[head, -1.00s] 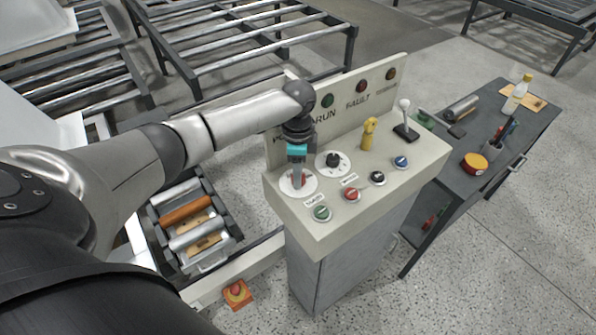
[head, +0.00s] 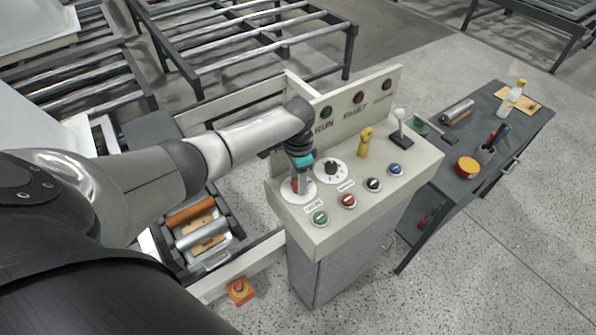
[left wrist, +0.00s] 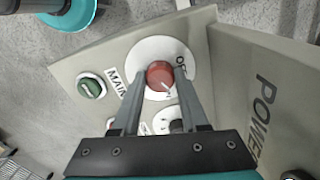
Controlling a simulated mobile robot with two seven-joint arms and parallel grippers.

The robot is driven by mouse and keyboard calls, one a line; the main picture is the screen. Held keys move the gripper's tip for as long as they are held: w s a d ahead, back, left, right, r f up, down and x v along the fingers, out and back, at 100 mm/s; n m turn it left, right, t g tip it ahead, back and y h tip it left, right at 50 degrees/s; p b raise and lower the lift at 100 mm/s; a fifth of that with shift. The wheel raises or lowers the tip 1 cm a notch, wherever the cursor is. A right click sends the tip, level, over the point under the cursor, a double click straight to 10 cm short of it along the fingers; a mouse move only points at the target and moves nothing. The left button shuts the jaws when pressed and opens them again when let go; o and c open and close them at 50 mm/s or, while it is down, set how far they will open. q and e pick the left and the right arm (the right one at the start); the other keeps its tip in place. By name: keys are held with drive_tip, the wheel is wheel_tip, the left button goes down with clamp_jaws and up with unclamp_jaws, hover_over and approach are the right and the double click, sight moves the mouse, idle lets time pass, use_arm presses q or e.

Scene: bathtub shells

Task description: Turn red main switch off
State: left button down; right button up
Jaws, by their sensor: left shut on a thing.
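The red main switch is a round red knob on a white dial on the control console's sloped top. In the left wrist view the red knob (left wrist: 160,74) sits between my two fingertips, with "OFF" lettering on the dial to its right and a "MAIN" label to its left. A light mark shows at the knob's lower edge. My left gripper (left wrist: 160,80) is shut on the knob. In the head view my left gripper (head: 298,187) comes down onto the white dial (head: 289,195), and the knob shows partly behind the fingers. My right gripper is not in view.
The console (head: 330,225) also carries a black rotary knob (head: 331,167), a green button (head: 320,218), a red button (head: 347,201), a yellow handle (head: 365,141) and a lever (head: 399,125). Its upright back panel (head: 345,105) stands close behind my wrist. A dark workbench (head: 480,140) stands right.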

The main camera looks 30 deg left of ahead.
use_arm(q)
drive_tip(key=n+p, duration=0.2)
drive_tip(key=n, duration=0.1)
drive_tip(key=shift+d+r, duration=0.15)
drive_tip(key=shift+r, duration=0.05)
drive_tip(key=n+p, duration=0.2)
drive_tip(key=n, duration=0.1)
drive_tip(key=shift+n, duration=0.3)
drive_tip(key=n+p, duration=0.1)
drive_tip(key=n, duration=0.2)
drive_tip(key=shift+f+p, duration=0.1)
drive_tip(key=shift+p, duration=0.25)
drive_tip(key=shift+n+p, duration=0.45)
drive_tip(key=shift+n, duration=1.05)
drive_tip(key=shift+w, duration=0.1)
drive_tip(key=shift+c, duration=2.1)
unclamp_jaws()
drive_tip(key=shift+f, duration=0.1)
